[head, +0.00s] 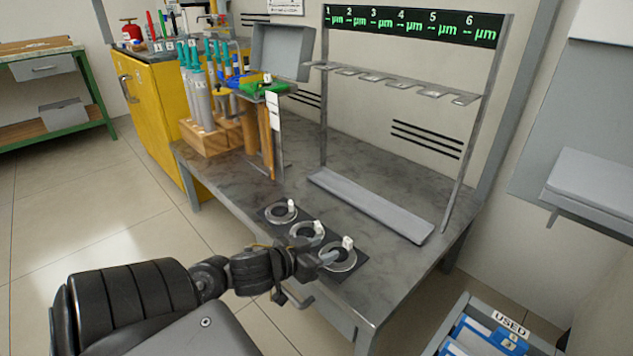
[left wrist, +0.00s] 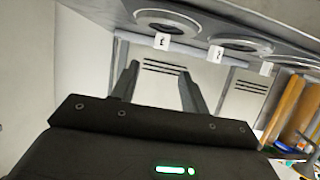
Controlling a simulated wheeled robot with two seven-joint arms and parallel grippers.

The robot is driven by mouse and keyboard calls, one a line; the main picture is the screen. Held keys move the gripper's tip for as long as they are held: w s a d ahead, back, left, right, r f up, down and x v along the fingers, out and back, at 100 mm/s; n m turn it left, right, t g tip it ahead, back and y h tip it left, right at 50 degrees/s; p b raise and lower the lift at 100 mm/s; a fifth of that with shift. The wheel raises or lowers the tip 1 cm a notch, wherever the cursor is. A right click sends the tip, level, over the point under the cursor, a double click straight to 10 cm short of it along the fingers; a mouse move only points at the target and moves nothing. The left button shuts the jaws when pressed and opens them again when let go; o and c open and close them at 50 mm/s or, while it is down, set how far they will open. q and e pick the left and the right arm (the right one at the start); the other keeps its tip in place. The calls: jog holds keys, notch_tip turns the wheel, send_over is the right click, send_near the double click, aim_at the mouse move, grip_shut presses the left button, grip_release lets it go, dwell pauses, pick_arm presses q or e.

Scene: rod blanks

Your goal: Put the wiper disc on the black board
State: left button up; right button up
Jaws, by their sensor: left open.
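A dark board (head: 362,263) lies flat near the front edge of the grey workbench. Three grey ring-shaped discs sit in a row on it: a far one (head: 277,213), a middle one (head: 303,232) and a near one (head: 337,262). Each has a small white tag; I cannot tell which is the wiper disc. My left gripper (head: 326,259) reaches to the near ring and partly overlaps it in the head view; contact is unclear. In the left wrist view the gripper (left wrist: 158,76) is open with nothing between its fingers, and a ring (left wrist: 178,22) shows beyond them. My right gripper is out of view.
A metal rack (head: 395,82) with a numbered display and a grey base plate (head: 370,205) stands behind the board. A wooden block (head: 207,138) with teal-topped tools is at the bench's left. A drawer labelled USED (head: 510,325) is at lower right.

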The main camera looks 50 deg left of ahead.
pick_arm(q)
jog(key=shift+s+r+p, duration=0.3)
jog(key=shift+s, duration=0.35)
